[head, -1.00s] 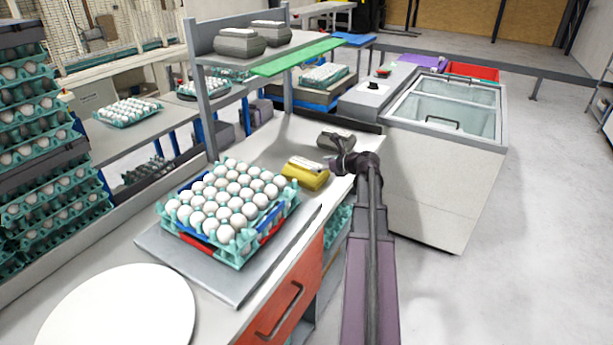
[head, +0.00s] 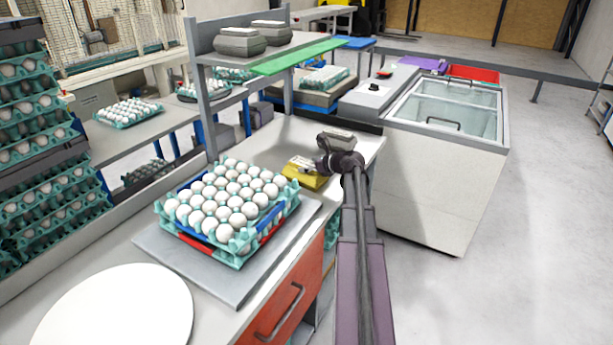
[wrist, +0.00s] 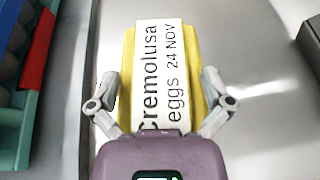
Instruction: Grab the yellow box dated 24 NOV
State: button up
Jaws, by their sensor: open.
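The yellow box (head: 309,180) lies on the metal worktop, to the right of the egg tray stack in the head view. In the wrist view the yellow box (wrist: 188,50) has a white label (wrist: 160,65) reading "Cremolusa eggs 24 NOV". My gripper (wrist: 160,95) is open, with one finger on each side of the box's near part. I cannot tell whether the fingers touch it. In the head view my gripper (head: 318,168) is at the box's right end and hides part of it.
An egg tray stack (head: 238,262) with blue and red parts stands to the left on a metal plate (head: 160,240). A shelf (head: 290,48) with grey boxes rises behind. A white glass-topped chest (head: 440,180) stands right.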

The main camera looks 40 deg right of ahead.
dwell(0.5)
jog(key=c, duration=1.3)
jog(key=shift+r, duration=0.15)
notch_tip(320, 180, up, 2)
jog(key=p, duration=0.3)
jog(key=shift+r, duration=0.25)
jog(key=s, duration=0.5)
jog(key=s+d+r+p, duration=0.1)
jog(key=s, duration=0.4)
jog(key=s+r+p, duration=0.1)
jog(key=s, duration=0.5)
jog(key=shift+d+r, duration=0.1)
jog(key=shift+d, duration=0.05)
